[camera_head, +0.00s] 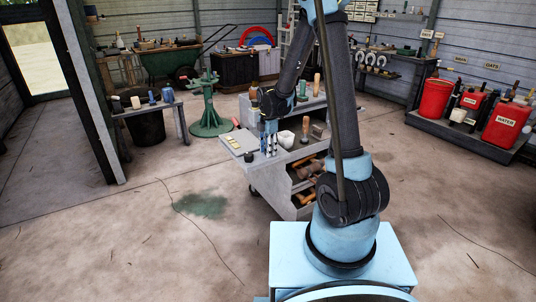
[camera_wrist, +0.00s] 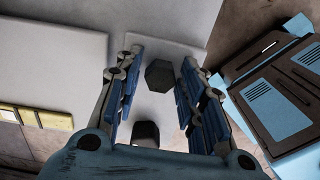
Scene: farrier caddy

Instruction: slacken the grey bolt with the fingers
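A dark grey hexagonal bolt head (camera_wrist: 158,73) shows in the wrist view on the pale caddy top. It lies between the fingertips of my gripper (camera_wrist: 161,64), in the picture, with a gap on both sides. The fingers are apart and hold nothing. I cannot tell how far the fingertips are above the bolt. In the head view my gripper (camera_head: 269,150) points down over the left end of the grey caddy (camera_head: 262,178). The bolt cannot be made out for certain there.
A second dark block (camera_wrist: 145,133) stands close to the bolt, near my palm. Yellow pieces (camera_wrist: 35,117) lie on a pale plate at left. Wooden-handled tools (camera_head: 305,128) and a white cup (camera_head: 286,139) stand right of my gripper. Open floor lies left of the caddy.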

